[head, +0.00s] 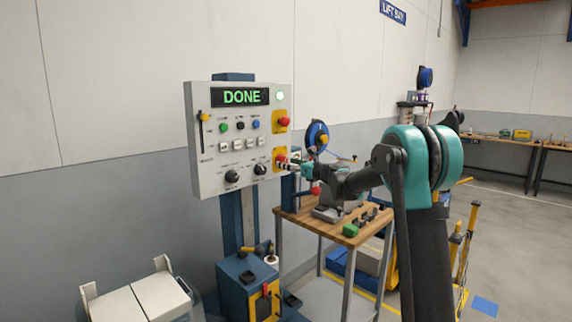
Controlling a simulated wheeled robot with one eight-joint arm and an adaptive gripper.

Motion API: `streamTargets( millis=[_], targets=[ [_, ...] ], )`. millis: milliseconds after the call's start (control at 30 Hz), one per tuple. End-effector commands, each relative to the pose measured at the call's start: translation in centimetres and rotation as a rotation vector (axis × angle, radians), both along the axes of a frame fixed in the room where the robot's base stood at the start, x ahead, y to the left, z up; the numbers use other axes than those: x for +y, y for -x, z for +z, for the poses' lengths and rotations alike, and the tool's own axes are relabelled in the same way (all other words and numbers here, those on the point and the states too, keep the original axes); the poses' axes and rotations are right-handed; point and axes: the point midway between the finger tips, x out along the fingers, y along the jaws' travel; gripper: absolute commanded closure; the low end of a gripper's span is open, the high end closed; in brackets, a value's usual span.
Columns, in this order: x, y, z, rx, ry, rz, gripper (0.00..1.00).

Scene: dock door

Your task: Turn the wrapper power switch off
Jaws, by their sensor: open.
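A light grey control panel (197,165) stands on a blue column at the left of the middle. Its display (240,97) reads DONE in green, and a pale green lamp (280,96) is lit beside it. A red switch on a yellow plate (280,159) is at the panel's lower right; I take it for the power switch, but its label is too small to read. My gripper (289,164) is open at this red switch and partly covers it. I cannot tell whether the fingers touch it or which way its handle points.
A red button (283,121) on yellow sits above the switch, with black knobs (260,169) to its left. A wooden-topped bench (328,231) with tools stands under my arm. A blue box (240,282) is below the panel. Open floor lies at the right.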

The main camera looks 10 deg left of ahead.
Motion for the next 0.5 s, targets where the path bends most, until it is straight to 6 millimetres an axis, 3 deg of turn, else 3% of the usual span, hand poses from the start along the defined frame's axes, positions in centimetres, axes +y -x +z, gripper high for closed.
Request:
streamTargets(
  millis=[167,500],
  targets=[
    [1.13,-0.81,-0.01,0.0,0.0,0.002,0.39],
    [1.28,-0.95,0.0,0.0,0.0,0.001,0.41]
  ],
)
